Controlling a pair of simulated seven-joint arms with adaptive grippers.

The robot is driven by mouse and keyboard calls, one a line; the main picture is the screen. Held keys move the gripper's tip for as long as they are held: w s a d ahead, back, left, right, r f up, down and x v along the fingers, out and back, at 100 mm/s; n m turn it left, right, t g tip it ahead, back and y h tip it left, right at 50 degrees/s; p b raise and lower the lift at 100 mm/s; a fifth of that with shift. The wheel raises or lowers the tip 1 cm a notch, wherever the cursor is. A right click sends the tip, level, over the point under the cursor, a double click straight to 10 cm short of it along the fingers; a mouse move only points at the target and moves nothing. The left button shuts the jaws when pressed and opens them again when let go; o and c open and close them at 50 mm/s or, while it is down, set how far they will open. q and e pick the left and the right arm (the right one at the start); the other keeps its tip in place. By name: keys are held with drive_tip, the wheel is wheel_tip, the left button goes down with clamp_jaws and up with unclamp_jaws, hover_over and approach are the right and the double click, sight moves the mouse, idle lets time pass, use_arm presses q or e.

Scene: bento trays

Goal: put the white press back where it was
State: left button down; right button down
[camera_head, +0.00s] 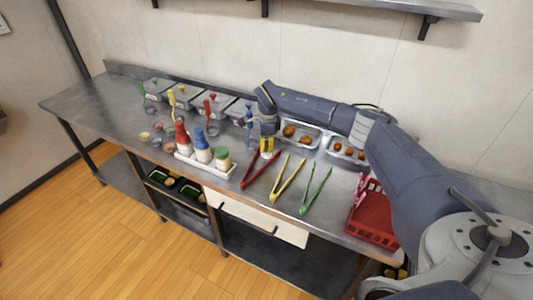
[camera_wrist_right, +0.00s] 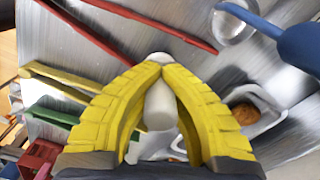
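The white press (camera_wrist_right: 159,108) is a small white cylinder between the yellow fingers of my right gripper (camera_wrist_right: 160,68) in the right wrist view. The fingers meet at their tips around it, and its rounded end shows just beyond them. In the head view my right gripper (camera_head: 267,147) points down over the steel counter, right of the bottles and close to the red tongs (camera_head: 259,170). The press is mostly hidden by the fingers there, and its height above the counter is hard to judge. My left gripper is not in view.
A white tray (camera_head: 204,166) with red-, blue- and green-topped bottles stands left of the gripper. Yellow tongs (camera_head: 287,178) and green tongs (camera_head: 316,190) lie right. Steel food trays (camera_head: 307,134) line the back; a red basket (camera_head: 373,221) stands at the right. The counter's left end (camera_head: 85,105) is clear.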

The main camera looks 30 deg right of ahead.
drive_tip(key=shift+f, duration=1.3)
drive_tip(key=shift+f, duration=0.1)
drive_tip(key=c, duration=2.2)
unclamp_jaws()
drive_tip(key=c, duration=1.6)
unclamp_jaws()
wheel_tip(320, 180, up, 11)
drive_tip(key=shift+s+d+r, duration=0.1)
drive_tip(key=shift+r, duration=0.1)
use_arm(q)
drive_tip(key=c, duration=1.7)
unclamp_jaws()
use_arm(e)
drive_tip(key=shift+r, duration=0.35)
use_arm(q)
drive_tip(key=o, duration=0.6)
